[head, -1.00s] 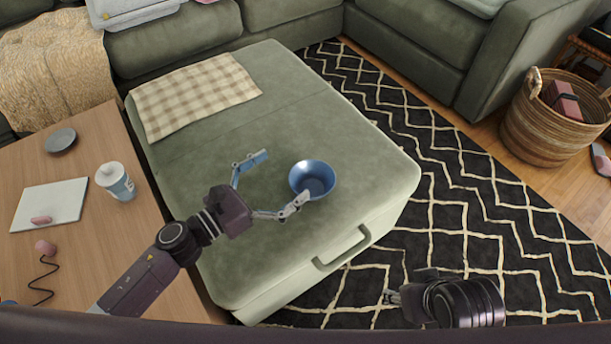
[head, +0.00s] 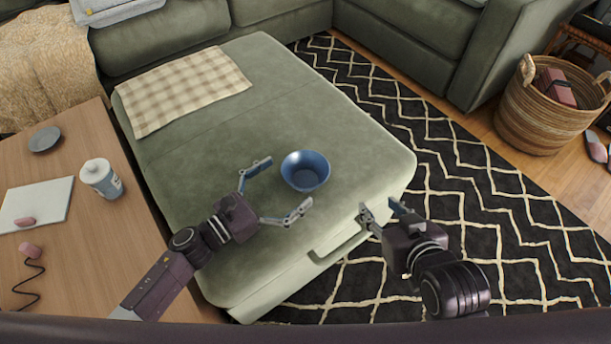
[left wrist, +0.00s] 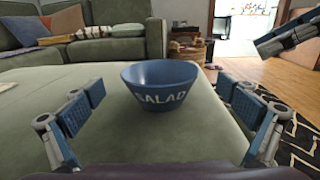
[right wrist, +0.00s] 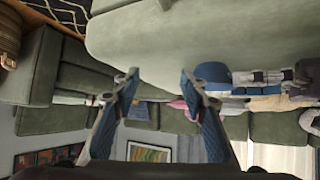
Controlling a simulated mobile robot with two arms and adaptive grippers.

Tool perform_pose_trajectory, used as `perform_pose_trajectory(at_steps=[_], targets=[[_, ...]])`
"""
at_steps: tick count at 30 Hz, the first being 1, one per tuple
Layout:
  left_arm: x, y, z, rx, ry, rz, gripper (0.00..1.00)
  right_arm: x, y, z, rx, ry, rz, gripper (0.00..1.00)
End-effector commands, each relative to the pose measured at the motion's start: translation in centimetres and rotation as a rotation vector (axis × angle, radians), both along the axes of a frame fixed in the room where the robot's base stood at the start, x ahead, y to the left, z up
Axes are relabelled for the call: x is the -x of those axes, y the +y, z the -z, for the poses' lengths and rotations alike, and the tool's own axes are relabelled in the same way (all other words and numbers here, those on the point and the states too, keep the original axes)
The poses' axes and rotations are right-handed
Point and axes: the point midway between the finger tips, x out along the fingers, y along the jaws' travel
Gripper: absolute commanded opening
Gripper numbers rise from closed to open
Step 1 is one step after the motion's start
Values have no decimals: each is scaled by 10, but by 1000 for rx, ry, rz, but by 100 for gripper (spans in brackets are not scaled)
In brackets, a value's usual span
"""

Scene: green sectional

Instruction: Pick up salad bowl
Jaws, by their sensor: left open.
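The blue salad bowl (head: 306,172) stands upright on the green ottoman (head: 340,110), near its front right part. In the left wrist view the bowl (left wrist: 160,86) shows the word "SALAD" and sits ahead, between the two fingers but beyond their tips. My left gripper (head: 278,190) is open and empty, just left of the bowl and apart from it. My right gripper (head: 382,210) is at the ottoman's front right edge, right of and below the bowl. Its fingers look spread and empty. In the right wrist view (right wrist: 155,85) the picture is upside down and part of the blue bowl (right wrist: 213,72) shows.
A checkered cloth (head: 185,90) lies on the ottoman. A wicker basket (head: 540,115) stands at right on the floor. The ottoman around the bowl is clear.

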Motion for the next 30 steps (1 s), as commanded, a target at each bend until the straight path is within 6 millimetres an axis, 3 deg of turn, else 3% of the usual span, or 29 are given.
perform_pose_trajectory(at_steps=[13,22,30], targets=[[-33,-38,0,-1,1,0,100,-12,5,-13,-17,-77,-5,40],[-36,-42,1,-2,3,-1,100,-14,6,-16,-21,-92,-6,40],[-36,-42,1,-2,2,-1,71,-14,6,-16,-21,-91,-7,40]])
